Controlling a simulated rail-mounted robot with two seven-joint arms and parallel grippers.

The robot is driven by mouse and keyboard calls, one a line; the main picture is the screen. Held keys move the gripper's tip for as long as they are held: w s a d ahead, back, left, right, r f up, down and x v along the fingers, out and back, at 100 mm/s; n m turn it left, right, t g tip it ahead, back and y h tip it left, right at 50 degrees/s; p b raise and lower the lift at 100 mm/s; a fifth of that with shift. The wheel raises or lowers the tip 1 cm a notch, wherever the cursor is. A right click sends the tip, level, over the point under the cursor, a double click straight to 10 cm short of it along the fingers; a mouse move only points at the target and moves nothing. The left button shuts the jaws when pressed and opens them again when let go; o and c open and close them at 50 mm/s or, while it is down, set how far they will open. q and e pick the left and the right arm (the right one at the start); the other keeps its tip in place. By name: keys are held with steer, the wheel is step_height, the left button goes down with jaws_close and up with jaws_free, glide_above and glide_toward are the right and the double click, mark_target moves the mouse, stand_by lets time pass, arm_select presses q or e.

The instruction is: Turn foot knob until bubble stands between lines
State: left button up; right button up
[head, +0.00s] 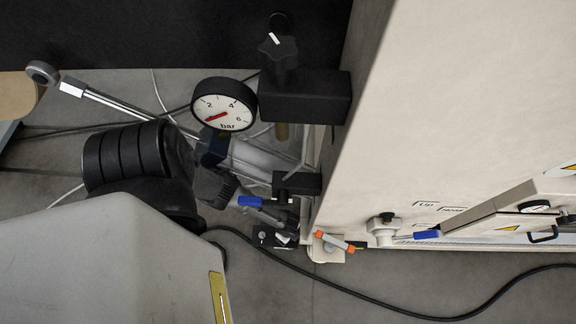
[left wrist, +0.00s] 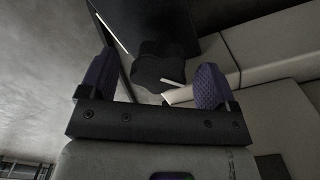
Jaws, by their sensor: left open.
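My left gripper (left wrist: 158,66) is open, with its two blue-purple finger pads apart. A black lobed knob with a white mark (left wrist: 160,68) shows between and beyond the pads in the left wrist view; I see no clear contact. In the head view a small dark knob with a white mark (head: 283,238) sits low by the machine's lower left corner, right of my left wrist. A small tube with orange ends (head: 335,242) lies by the machine's foot; its bubble and lines are too small to make out. My right gripper is in neither view.
A pressure gauge (head: 223,104) and a black regulator knob (head: 279,58) stand above my left wrist. The pale machine panel (head: 430,110) fills the right. A blue-handled valve (head: 427,235) is along its lower edge. A black cable (head: 400,311) crosses the grey floor.

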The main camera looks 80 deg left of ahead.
arm_select(q)
steer(key=shift+r, duration=0.1)
step_height(320, 180, up, 14)
steer(key=p, duration=1)
steer(key=shift+f, duration=0.2)
